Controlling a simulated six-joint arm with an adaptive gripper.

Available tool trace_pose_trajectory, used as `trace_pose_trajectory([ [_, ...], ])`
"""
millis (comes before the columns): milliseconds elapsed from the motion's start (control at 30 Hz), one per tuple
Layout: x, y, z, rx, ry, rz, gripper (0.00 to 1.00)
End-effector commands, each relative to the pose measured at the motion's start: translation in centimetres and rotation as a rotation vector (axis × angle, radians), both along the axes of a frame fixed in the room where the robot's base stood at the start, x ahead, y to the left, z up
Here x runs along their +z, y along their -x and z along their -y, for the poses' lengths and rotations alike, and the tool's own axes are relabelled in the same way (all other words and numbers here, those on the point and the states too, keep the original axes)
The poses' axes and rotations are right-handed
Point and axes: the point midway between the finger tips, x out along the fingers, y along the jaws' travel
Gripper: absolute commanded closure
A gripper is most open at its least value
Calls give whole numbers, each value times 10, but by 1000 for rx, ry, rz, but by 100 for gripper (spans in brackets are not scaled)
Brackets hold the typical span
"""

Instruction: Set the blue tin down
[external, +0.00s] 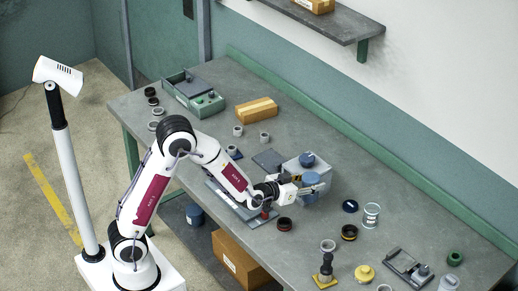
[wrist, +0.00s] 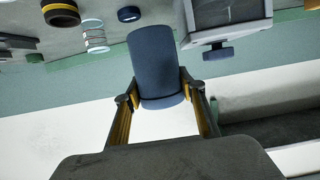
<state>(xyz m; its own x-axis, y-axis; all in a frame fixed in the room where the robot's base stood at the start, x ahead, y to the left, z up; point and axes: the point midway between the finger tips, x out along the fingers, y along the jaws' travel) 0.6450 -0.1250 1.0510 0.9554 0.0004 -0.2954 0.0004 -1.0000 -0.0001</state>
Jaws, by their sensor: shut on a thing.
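The blue tin (external: 311,181) is a plain dark blue cylinder. It sits at my gripper, in front of the grey grinder box (external: 292,172), near the middle of the bench. In the wrist view the tin (wrist: 157,62) is between my two yellow-sided fingers. My gripper (external: 316,188) is shut on it; in the wrist view my gripper (wrist: 160,96) has a fingertip at each side of the tin's near end. I cannot tell whether the tin's base touches the bench.
A cardboard box (external: 256,110) and green tray (external: 193,93) stand at the back left. Small bare patches of bench remain between them.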

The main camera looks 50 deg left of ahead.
Motion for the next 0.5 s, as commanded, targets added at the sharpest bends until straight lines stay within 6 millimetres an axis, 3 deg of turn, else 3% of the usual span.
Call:
trace_pose_trajectory([
  [267,1,2,9,-15,0,1,86],
  [500,3,12,49,-79,0,2,86],
])
